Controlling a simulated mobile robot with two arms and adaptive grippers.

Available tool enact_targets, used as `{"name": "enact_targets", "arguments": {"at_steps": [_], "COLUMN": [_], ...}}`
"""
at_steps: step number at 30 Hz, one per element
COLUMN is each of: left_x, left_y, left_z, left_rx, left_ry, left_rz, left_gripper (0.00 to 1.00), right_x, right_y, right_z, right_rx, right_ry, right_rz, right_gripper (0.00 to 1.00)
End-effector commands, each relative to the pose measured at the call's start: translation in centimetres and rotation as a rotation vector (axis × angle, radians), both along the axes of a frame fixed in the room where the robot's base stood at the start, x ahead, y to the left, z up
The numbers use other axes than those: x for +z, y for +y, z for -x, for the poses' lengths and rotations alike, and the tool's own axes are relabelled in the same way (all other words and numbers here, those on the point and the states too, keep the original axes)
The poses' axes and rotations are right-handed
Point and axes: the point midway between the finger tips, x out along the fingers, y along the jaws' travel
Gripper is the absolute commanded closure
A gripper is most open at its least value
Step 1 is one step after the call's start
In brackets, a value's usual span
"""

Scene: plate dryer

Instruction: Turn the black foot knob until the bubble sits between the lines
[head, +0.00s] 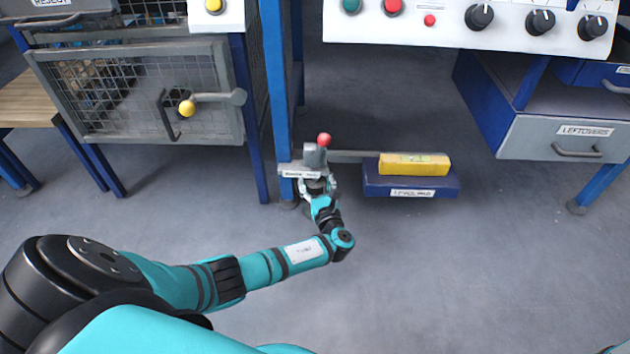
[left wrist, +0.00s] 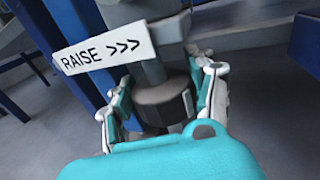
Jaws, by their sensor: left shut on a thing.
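My left gripper (head: 317,187) is low at the foot of the blue post. In the left wrist view its fingers (left wrist: 163,100) are on both sides of the dark round foot knob (left wrist: 160,103), shut on it. A white plate marked "RAISE >>>" (left wrist: 103,49) is just above the knob. In the head view the knob is mostly hidden by the gripper. A yellow spirit level (head: 414,164) lies on a blue block labelled as the level pad (head: 411,187), right of the gripper. Its bubble and lines are too small to read. My right gripper is out of view.
A red ball (head: 324,140) tops a grey part above the gripper. A panel with buttons and dials (head: 470,30) is above, and a "LEFTOVERS" drawer (head: 570,135) at the right. The front floor is clear.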

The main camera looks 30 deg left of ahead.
Motion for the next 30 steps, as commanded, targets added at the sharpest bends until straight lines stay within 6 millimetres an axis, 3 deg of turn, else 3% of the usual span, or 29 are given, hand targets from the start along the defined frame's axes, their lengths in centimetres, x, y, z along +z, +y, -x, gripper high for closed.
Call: {"name": "enact_targets", "arguments": {"at_steps": [7,17,18,23,30], "left_x": [-0.2,0.0,0.0,0.0,0.0], "left_y": [0.0,0.0,0.0,0.0,0.0], "left_z": [-0.1,0.1,0.1,0.1,0.0], "left_rx": [0.206,0.237,0.237,0.236,0.235], "left_ry": [-0.002,0.002,0.002,0.001,0.000], "left_rz": [0.001,-0.001,-0.001,-0.001,0.000], "left_gripper": [0.76,0.76,0.41,0.20,0.19], "right_x": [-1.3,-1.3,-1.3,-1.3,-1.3], "right_y": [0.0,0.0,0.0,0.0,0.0], "right_z": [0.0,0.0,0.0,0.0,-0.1], "right_rx": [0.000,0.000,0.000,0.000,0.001], "right_ry": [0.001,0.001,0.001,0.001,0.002], "right_rz": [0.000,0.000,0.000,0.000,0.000], "right_gripper": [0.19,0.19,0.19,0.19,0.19]}}
